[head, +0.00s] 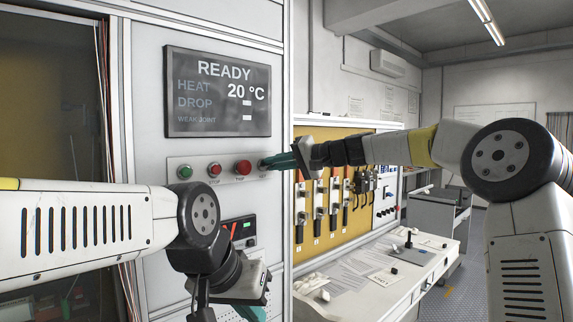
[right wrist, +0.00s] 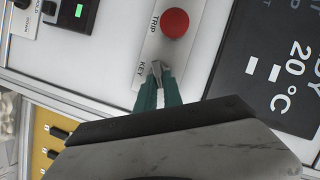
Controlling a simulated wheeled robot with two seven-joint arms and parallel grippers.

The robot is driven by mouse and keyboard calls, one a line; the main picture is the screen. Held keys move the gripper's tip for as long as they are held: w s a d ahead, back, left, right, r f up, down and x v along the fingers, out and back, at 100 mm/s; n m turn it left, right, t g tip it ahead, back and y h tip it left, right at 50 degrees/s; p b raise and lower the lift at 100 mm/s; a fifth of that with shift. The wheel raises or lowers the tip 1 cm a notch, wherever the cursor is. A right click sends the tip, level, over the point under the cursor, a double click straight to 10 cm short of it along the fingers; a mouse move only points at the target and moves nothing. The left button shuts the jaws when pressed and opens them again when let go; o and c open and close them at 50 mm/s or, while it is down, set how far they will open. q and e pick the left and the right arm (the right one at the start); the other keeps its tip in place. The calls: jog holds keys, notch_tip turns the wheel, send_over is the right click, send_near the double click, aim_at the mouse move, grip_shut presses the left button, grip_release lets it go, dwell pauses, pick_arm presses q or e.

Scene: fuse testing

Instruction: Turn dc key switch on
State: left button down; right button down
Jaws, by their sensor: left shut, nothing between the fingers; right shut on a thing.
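The key switch (right wrist: 157,68), by the label KEY, is a small metal part on the button strip (head: 205,164). My right gripper (head: 266,163) reaches in from the right, its green fingers at the right end of the strip. In the right wrist view its fingers (right wrist: 158,78) are shut on the key, hiding part of it. The key's exact angle is hard to tell. My left gripper (head: 258,313) is low in the head view, pointing down, shut and empty; its tips are near the lower edge.
Red buttons (head: 242,167) and a green button (head: 184,172) sit left of the key on the strip. The display (head: 218,92) above reads READY, 20 °C. A meter (head: 240,231) is below. A yellow tool board (head: 330,205) and a white bench (head: 375,290) stand right.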

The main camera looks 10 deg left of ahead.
jog(key=c, duration=1.5)
grip_release()
jog(key=shift+d, duration=0.1)
jog(key=v, duration=0.7)
jog(key=shift+s+d, duration=0.1)
jog(key=shift+d, duration=0.2)
jog(key=s+d+f+h, duration=0.4)
jog(key=s+d+f, duration=0.3)
jog(key=s, duration=0.3)
jog(key=s+d+f+t+h, duration=0.1)
jog(key=s+d+f+h, duration=0.3)
jog(key=s+d+f, duration=0.4)
jog(key=s+d+f+m+h, duration=0.1)
jog(key=s+d+f+h, duration=0.3)
jog(key=s+d+f, duration=0.4)
jog(key=shift+s+d+h, duration=0.15)
jog(key=shift+s+d, duration=0.2)
jog(key=shift+s, duration=0.65)
jog(key=shift+s+d+h, duration=0.1)
jog(key=shift+s+d, duration=0.25)
jog(key=shift+s, duration=0.65)
jog(key=shift+s+d+h, duration=0.15)
jog(key=shift+s+d, duration=0.25)
jog(key=shift+s, duration=0.6)
